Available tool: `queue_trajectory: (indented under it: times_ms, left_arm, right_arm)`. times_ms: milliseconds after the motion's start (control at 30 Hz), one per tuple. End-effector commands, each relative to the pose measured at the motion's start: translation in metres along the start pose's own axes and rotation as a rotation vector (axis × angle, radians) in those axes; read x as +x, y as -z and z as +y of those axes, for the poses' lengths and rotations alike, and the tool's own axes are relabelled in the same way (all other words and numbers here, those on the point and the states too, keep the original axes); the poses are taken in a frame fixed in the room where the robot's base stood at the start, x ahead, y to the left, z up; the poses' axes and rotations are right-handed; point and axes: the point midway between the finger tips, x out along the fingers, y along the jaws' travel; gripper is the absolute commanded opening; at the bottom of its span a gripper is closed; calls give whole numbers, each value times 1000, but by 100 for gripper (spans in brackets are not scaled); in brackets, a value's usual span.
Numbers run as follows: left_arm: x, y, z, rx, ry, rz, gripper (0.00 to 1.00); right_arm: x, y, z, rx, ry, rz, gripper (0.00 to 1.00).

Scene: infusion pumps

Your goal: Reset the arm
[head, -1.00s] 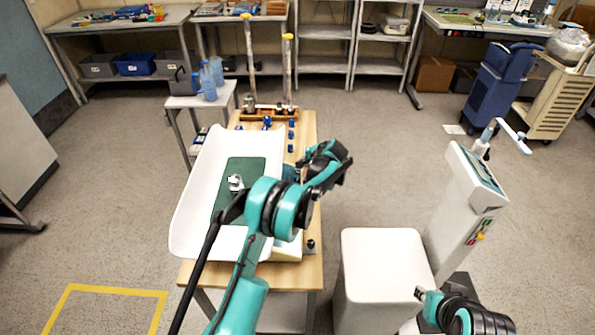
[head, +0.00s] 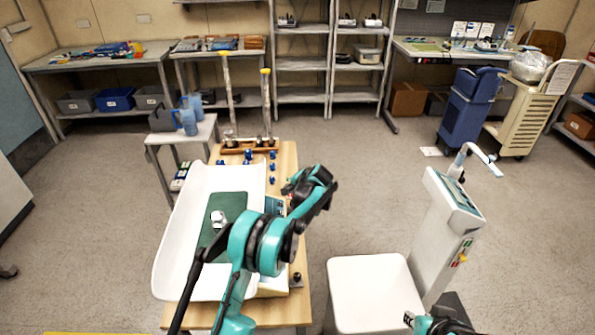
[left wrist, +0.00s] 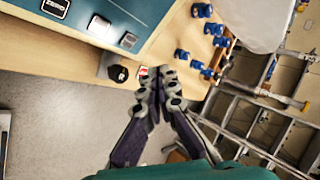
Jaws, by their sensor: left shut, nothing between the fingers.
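My left arm comes up in the lower middle of the head view and bends right over the wooden table (head: 283,312). Its gripper (head: 291,189) is above the table's right edge, beside the white scale tray (head: 178,245). In the left wrist view my left gripper (left wrist: 160,72) has its fingertips together, with nothing between them. My right arm shows only in part at the bottom right of the head view, and its fingers are too small and cut off to judge.
A green mat (head: 229,207) with a small white object (head: 218,219) lies in the tray. Blue parts (head: 272,168) and a wooden rack (head: 247,150) stand at the table's far end. A white seat (head: 369,290) and a white device column (head: 447,235) are at right. Open floor lies beyond.

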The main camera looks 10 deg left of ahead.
Motion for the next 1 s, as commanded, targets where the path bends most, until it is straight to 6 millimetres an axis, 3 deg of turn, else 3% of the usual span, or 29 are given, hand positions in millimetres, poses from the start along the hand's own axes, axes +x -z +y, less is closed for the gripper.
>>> queue_trajectory:
  times_ms: [167,267,367,500,667,867,1000]
  left_arm:
    - [-9,-2,-5,-9,-8,4,0]
    - [-31,-10,-17,-35,-29,16,0]
    - [-67,-25,-32,-81,-67,33,0]
    - [-124,-57,-48,-156,-127,62,0]
    - [-185,-101,-53,-243,-196,94,0]
    - [-251,-166,-41,-357,-282,131,0]
    - [-289,-215,-19,-437,-341,155,0]
  right_arm:
    - [0,0,0,0,0,0,26]
    - [0,0,0,0,0,0,26]
    - [0,0,0,0,0,0,26]
    - [0,0,0,0,0,0,26]
    - [0,0,0,0,0,0,26]
    - [0,0,0,0,0,0,26]
    - [0,0,0,0,0,0,26]
